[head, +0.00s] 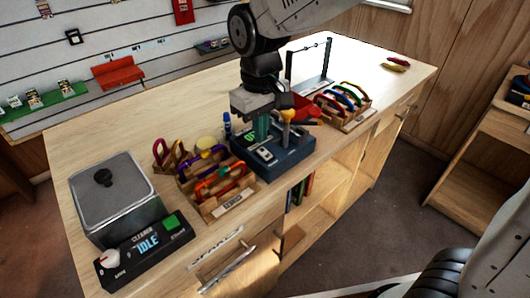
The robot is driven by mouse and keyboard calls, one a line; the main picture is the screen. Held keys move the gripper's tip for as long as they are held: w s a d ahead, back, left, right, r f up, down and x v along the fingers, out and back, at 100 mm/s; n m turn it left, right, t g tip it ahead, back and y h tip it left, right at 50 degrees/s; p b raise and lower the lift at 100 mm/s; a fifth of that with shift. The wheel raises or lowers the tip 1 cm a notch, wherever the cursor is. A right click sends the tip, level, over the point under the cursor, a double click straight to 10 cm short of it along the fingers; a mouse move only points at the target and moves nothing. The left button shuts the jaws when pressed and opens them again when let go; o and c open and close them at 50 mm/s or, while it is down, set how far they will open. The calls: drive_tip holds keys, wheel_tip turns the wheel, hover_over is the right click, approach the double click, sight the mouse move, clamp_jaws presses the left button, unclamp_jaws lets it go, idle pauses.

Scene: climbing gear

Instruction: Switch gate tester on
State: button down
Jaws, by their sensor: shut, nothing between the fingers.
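What appears to be the gate tester is a dark blue box (287,164) near the middle of the worktop. Its sloped front has a small green display and a pale switch-like part (265,154); the switch position is too small to tell. My gripper (262,138) points down over this box, its greenish fingers shut and empty. The fingertips are close to the top of the front panel. I cannot tell whether they touch it. The gripper and arm hide part of the box's back.
A wooden rack with coloured carabiners (228,208) stands left of the box, another (350,122) to the right. A cleaner unit (148,243) reading IDLE and a lidded metal tank (115,192) fill the left end. A wire frame (310,82) stands behind.

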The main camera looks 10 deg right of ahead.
sight(269, 157)
drive_tip(key=shift+r, duration=2.35)
drive_tip(key=shift+s+d+f, duration=0.15)
drive_tip(key=shift+s+f, duration=0.1)
drive_tip(key=shift+s+d+f+g, duration=0.2)
drive_tip(key=shift+s+d, duration=0.1)
drive_tip(key=shift+s, duration=0.15)
drive_tip(key=shift+s+d+f+g, duration=0.1)
drive_tip(key=shift+s+d+f, duration=0.15)
drive_tip(key=shift+s, duration=0.2)
drive_tip(key=s+d+r+m+t, duration=0.2)
drive_tip(key=s+d+m, duration=0.4)
drive_tip(key=s+d, duration=1.1)
drive_tip(key=shift+d+r+m, duration=0.3)
drive_tip(key=shift+d+m, duration=0.1)
drive_tip(key=shift+d, duration=0.85)
drive_tip(key=shift+s, duration=0.1)
